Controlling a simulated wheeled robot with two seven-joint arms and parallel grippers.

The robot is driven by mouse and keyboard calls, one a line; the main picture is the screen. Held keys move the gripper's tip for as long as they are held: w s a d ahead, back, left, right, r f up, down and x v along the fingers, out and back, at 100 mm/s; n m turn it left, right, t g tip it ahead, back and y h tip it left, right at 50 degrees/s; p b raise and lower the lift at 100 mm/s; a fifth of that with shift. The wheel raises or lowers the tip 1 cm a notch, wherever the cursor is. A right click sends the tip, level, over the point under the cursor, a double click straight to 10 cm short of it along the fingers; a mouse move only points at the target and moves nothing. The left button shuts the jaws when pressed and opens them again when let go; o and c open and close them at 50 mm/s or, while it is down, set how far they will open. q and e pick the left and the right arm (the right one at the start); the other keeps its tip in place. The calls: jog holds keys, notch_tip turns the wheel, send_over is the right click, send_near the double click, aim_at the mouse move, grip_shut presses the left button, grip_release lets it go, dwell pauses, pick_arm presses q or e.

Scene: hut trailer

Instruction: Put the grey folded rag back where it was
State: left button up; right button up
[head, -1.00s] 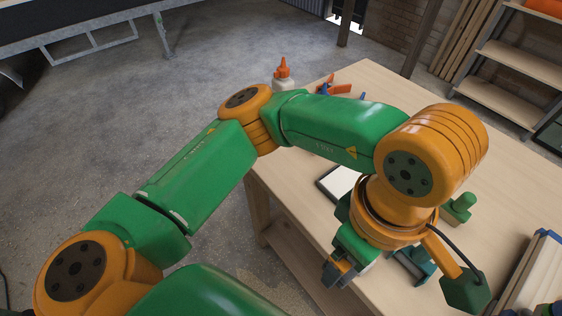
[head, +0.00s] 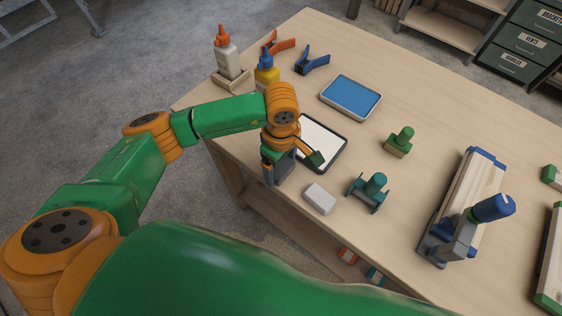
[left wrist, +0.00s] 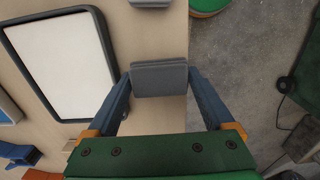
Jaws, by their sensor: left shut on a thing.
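The grey folded rag (left wrist: 159,78) is a flat grey pad between the two blue-grey fingers of my left gripper in the left wrist view. My left gripper (head: 279,170) is shut on it, at the table's near left edge in the head view. In the head view the rag is hard to tell from the fingers. I cannot tell whether it touches the table top. The table (head: 400,95) is pale wood. My right gripper is not in view.
A black-rimmed white tray (head: 325,136) lies beside the gripper. Glue bottles (head: 227,55), clamps (head: 312,62) and a blue tray (head: 350,98) are farther back. Bare table lies between them.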

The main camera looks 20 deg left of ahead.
aim_at(281, 167)
pick_arm(q)
jog(key=shift+f, duration=0.2)
jog(key=o, duration=0.9)
jog(key=shift+r, duration=0.1)
jog(key=shift+r, duration=0.35)
notch_tip(281, 167, up, 12)
jog(key=p, duration=0.7)
jog(key=shift+f, duration=0.2)
